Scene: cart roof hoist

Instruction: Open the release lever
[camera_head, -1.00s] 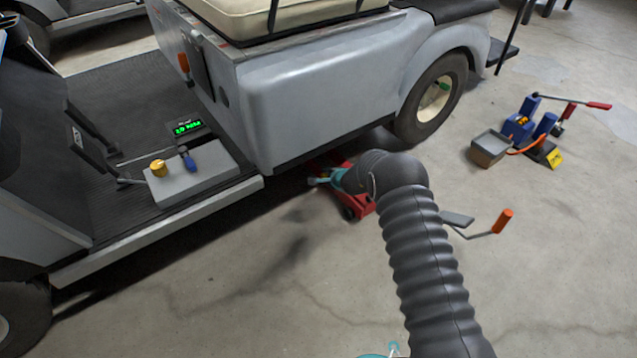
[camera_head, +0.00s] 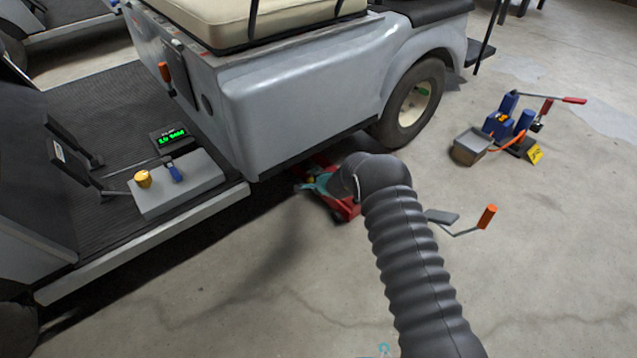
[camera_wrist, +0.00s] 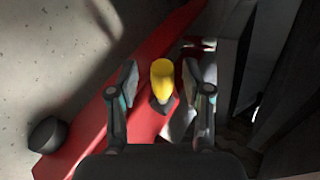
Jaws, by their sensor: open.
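The release lever is most likely the yellow knob (camera_wrist: 162,78) on a dark stem, standing on the red jack (camera_wrist: 85,135) in the wrist view. My gripper (camera_wrist: 161,82) is open, with one finger on each side of the yellow knob and a visible gap on both sides. In the head view the red jack (camera_head: 346,209) lies low at the cart's lower edge, partly under the body. My gripper (camera_head: 312,185) is over it, and my arm hides part of the jack. A crank handle with an orange grip (camera_head: 487,216) sticks out to the right of my arm.
The grey cart (camera_head: 300,100) overhangs the jack on its far side. A step with a grey box (camera_head: 180,190), knobs and a green display is at left. A blue pump unit (camera_head: 500,125) with a red-tipped handle and a grey tray (camera_head: 470,150) stand at right. The front floor is clear.

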